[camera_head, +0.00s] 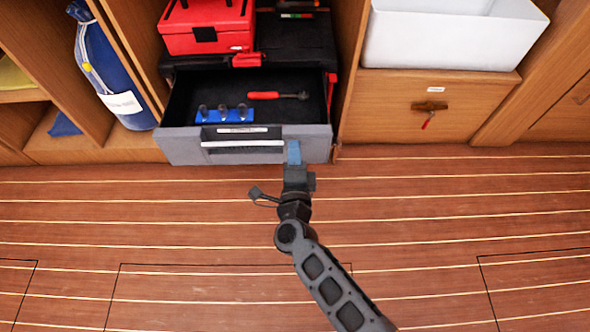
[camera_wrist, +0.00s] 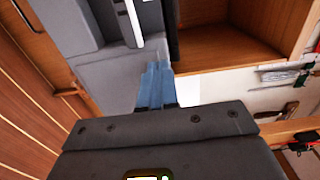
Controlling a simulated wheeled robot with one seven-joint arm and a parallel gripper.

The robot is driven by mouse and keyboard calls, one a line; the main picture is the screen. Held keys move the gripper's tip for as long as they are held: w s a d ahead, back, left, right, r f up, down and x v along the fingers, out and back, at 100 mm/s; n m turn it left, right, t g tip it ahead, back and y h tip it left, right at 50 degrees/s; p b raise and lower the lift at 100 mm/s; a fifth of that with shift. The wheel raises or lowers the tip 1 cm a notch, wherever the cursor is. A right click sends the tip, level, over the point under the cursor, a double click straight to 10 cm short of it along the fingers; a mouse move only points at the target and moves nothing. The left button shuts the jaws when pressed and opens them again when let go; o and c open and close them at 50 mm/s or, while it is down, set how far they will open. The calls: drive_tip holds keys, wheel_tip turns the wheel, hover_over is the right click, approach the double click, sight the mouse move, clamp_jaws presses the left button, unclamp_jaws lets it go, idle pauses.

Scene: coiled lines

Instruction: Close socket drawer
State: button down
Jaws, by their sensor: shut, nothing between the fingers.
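The socket drawer (camera_head: 178,148) is a grey-fronted black drawer, pulled open from a black cabinet on the floor. It holds a blue socket rail (camera_head: 224,115) with several sockets and a red-handled ratchet (camera_head: 278,95). A pale bar handle (camera_head: 243,144) runs along its front. My gripper (camera_head: 293,150) is shut and empty, its blue fingertips at the right part of the drawer front, right of the handle. In the wrist view the shut blue fingers (camera_wrist: 156,85) reach towards the grey drawer front (camera_wrist: 108,68); whether they touch it is unclear.
A red toolbox (camera_head: 207,25) sits on top of the cabinet. A wooden locker with a latch (camera_head: 430,106) and a white bin (camera_head: 450,38) are to the right. A blue rolled bag (camera_head: 112,65) stands at left. The plank floor (camera_head: 130,230) in front is clear.

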drive_tip(key=shift+w, duration=0.65)
